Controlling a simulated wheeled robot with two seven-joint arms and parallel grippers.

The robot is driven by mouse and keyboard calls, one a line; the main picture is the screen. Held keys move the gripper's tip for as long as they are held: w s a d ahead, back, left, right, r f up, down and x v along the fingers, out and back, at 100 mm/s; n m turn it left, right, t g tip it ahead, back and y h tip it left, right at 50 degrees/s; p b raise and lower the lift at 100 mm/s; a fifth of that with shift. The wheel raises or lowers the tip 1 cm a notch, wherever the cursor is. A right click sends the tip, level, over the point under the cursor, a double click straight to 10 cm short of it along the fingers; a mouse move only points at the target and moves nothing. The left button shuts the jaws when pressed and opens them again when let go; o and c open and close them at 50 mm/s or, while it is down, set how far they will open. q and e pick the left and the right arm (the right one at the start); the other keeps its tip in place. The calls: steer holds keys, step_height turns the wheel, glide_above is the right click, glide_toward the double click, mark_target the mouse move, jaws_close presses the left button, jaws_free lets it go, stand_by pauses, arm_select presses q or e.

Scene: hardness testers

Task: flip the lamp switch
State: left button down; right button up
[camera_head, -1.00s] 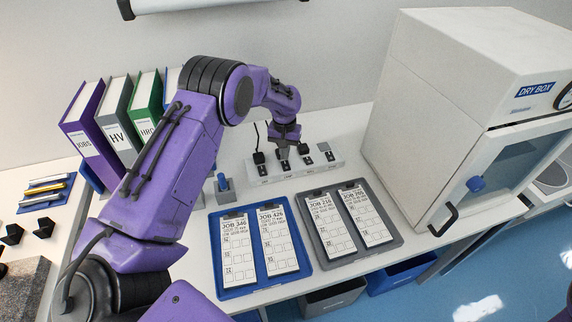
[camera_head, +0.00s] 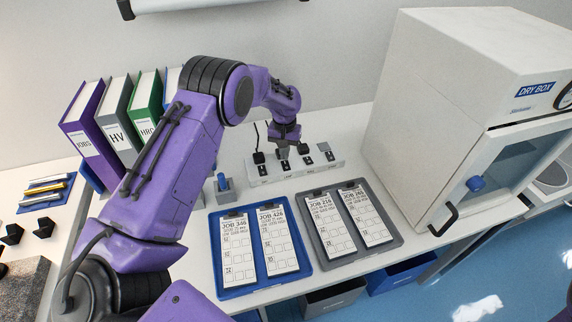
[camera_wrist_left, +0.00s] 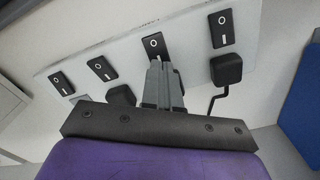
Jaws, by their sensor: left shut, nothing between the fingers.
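A white power strip (camera_head: 272,179) with several black rocker switches lies along the back of the bench. Its small labels are too blurred to read for certain. My left gripper (camera_head: 284,150) is shut and empty, pointing down at the strip by the second switch (camera_head: 286,167) from the left. In the left wrist view the shut fingertips (camera_wrist_left: 160,66) are right at the lower end of that switch (camera_wrist_left: 155,46) and cover part of it. I cannot tell whether they touch it. My right gripper is not in view.
Black plugs (camera_wrist_left: 226,70) with cords stand beside the switches. A blue tray (camera_head: 307,266) and a grey tray (camera_head: 397,234) hold job cards in front. A small grey block with a blue knob (camera_head: 222,183) stands left. The dry box (camera_head: 430,120) stands right, binders (camera_head: 117,135) at left.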

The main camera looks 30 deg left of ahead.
arm_select(q)
steer(key=shift+f+b, duration=0.5)
steer(key=shift+f, duration=0.55)
stand_by(0.4)
step_height(320, 180, up, 7)
steer(key=p, duration=0.7)
stand_by(0.4)
